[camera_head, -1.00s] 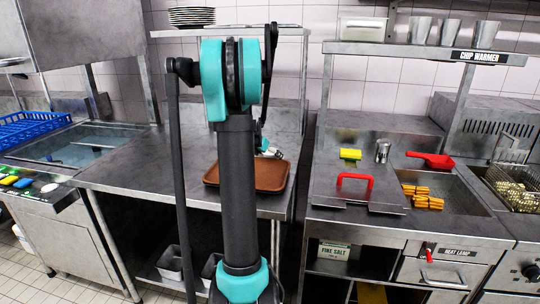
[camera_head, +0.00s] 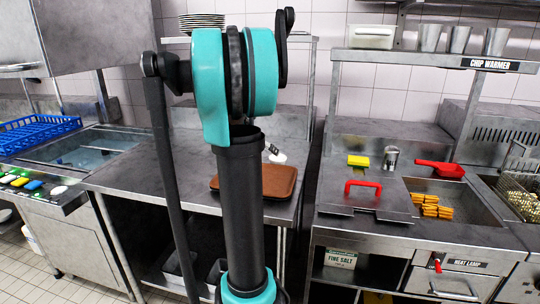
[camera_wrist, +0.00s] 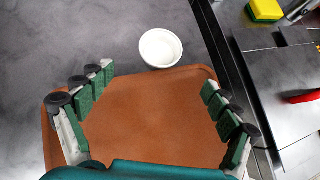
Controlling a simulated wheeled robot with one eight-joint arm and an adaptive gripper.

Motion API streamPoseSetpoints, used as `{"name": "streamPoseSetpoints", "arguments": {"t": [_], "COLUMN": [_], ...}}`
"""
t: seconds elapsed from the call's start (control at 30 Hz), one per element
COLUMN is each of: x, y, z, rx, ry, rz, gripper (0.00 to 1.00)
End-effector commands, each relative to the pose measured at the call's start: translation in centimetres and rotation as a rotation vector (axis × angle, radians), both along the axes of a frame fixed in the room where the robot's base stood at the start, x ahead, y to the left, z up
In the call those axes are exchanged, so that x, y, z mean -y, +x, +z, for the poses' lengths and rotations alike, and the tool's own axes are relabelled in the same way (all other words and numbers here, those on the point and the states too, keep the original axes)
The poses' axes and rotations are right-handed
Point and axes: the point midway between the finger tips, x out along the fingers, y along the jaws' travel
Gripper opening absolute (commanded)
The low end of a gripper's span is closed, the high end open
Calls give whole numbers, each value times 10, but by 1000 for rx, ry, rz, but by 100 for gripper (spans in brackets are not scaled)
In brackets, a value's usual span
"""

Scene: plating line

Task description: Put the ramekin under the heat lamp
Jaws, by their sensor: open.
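A white ramekin (camera_wrist: 160,47) stands upright on the steel counter at the far edge of a brown tray in the wrist view. In the head view it shows as a small white shape (camera_head: 278,157) just right of my arm, partly hidden. My gripper (camera_wrist: 158,80) is open and empty above the tray, its green-padded fingers wide apart, with the ramekin ahead of the fingertips and between their lines. In the head view my arm hides most of the gripper. A "HEAT LAMP" label (camera_head: 470,264) is on the right unit's front; I cannot make out the lamp itself.
The brown tray (camera_head: 279,181) lies on the middle counter. The right unit holds a red-handled lid (camera_head: 363,186), a yellow sponge (camera_head: 358,160), a metal cup (camera_head: 390,158), a red scoop (camera_head: 440,168) and chips (camera_head: 430,205). A "CHIP WARMER" shelf (camera_head: 430,58) overhangs it. A gap separates the counters.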

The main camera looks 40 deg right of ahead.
Motion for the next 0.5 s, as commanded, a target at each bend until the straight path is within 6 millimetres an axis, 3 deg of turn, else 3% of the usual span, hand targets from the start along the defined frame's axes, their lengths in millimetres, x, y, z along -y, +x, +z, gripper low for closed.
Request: {"name": "streamPoseSetpoints", "arguments": {"t": [0.1,0.23,0.5], "x": [-26,-39,-7], "y": [-5,-9,0], "z": [10,16,-8], "rx": [10,22,25], "ry": [-43,-79,-84], "rz": [4,-1,-7], "gripper": [90,90,90]}}
